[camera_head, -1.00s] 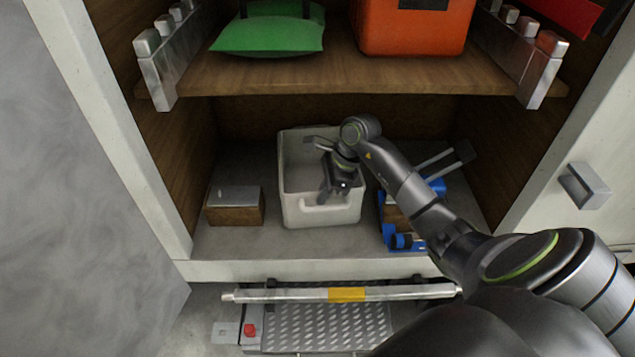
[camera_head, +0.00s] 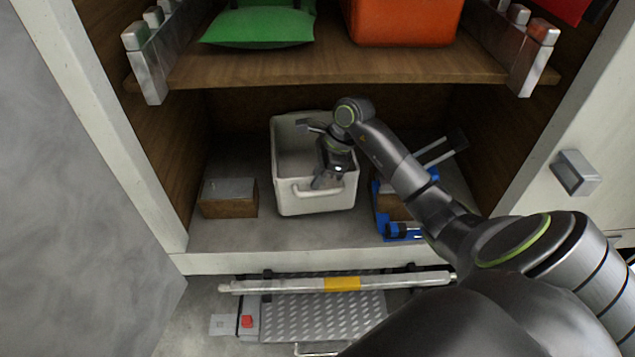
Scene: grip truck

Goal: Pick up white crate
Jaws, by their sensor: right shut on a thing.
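The white crate (camera_head: 311,203) is in the lower compartment of the truck cabinet, between a small wooden box and a blue-framed item. It is open at the top and has a handle on its front wall. My right arm comes in from the right. My right gripper (camera_head: 322,182) points down at the inner side of the crate's front wall, by the handle, and is shut on the crate there. The fingertips are partly hidden. It is hard to tell whether the crate's base touches the floor. My left gripper is not in view.
A wooden box with a grey top (camera_head: 229,198) stands left of the crate. A blue-framed item (camera_head: 401,230) stands close on its right, partly behind my arm. A wooden shelf (camera_head: 340,67) above bears a green bag (camera_head: 258,27) and an orange case (camera_head: 402,22).

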